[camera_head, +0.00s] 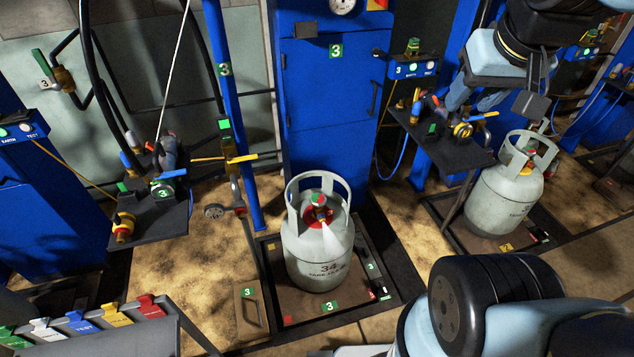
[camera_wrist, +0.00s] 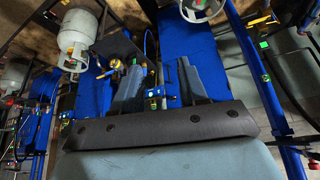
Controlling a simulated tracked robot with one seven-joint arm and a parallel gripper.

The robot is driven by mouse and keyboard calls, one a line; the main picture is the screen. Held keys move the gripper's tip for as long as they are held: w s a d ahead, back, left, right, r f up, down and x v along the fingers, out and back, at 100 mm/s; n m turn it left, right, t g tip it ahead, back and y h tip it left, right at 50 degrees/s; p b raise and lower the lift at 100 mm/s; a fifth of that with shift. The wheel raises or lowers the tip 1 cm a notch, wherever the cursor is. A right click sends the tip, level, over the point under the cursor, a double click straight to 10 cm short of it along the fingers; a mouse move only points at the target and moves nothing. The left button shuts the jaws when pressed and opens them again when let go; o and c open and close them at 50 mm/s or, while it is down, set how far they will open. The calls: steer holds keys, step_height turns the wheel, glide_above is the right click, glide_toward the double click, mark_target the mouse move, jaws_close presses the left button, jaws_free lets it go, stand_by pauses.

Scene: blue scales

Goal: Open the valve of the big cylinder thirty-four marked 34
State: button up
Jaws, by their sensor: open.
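The big grey cylinder marked 34 (camera_head: 318,262) stands upright on the scale platform of station 3 in the head view. Its valve (camera_head: 318,208), red with a green part on top, sits inside the open collar. A whitish streak runs down from the valve over the cylinder's front. My gripper (camera_head: 478,98) is at the upper right of the head view, above the right-hand shelf, well apart from cylinder 34. In the wrist view, my gripper (camera_wrist: 158,88) has its two fingers spread with nothing held between them. I cannot tell which cylinder the wrist view shows.
A second grey cylinder (camera_head: 497,200) stands at the right. Dark shelves with fittings, the left shelf (camera_head: 150,228) and the right shelf (camera_head: 465,160), flank cylinder 34. A blue post (camera_head: 238,130) and a blue cabinet (camera_head: 330,100) stand behind. Coloured tags (camera_head: 80,322) line the lower left.

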steer(key=o, duration=0.3)
steer(key=shift+w, duration=0.25)
steer(key=o, duration=0.6)
steer(key=w+a+f+m+g+y, duration=0.1)
steer(key=w+a+m, duration=0.1)
steer(key=w, duration=0.4)
steer(key=shift+w+a+f, duration=0.15)
steer(key=shift+w+a, duration=0.1)
steer(key=shift+a, duration=0.25)
steer(key=w+m, duration=0.1)
steer(key=w, duration=0.1)
steer(key=w+a+f+y, duration=0.1)
steer(key=w, duration=0.1)
steer(key=w+a+f+m+g, duration=0.1)
steer(key=shift+w+a+f+m, duration=0.2)
steer(key=shift+w+a+m, duration=0.1)
steer(key=shift+w, duration=0.1)
steer(key=m+g+h, duration=0.2)
steer(key=m+g, duration=0.2)
steer(key=m, duration=1.1)
glide_above(319, 197)
step_height(319, 197, down, 42)
step_height(319, 197, down, 14)
steer(key=shift+s+r, duration=0.1)
steer(key=shift+r, duration=0.05)
